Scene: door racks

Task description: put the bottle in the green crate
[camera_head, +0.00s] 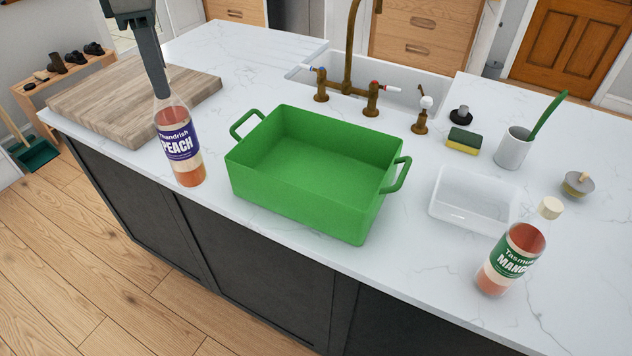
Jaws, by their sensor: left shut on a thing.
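The green crate (240,178) stands empty on the white counter, with a handle at each end. A bottle with a purple "PEACH" label (179,143) is upright to the left of the crate, close to the counter's front edge. My left gripper (159,88) comes down from above and is shut on this bottle's neck, hiding its top. I cannot tell whether the bottle's base touches the counter. A second bottle, with a green "MANGO" label (513,252) and a cream cap, stands at the right. My right gripper is not in view.
A clear tray (474,213) lies between the crate and the mango bottle. A wooden board (130,108) lies at the left. Behind the crate are brass taps (371,99) and a sink. A sponge (463,141) and a white cup (512,150) are at the right back.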

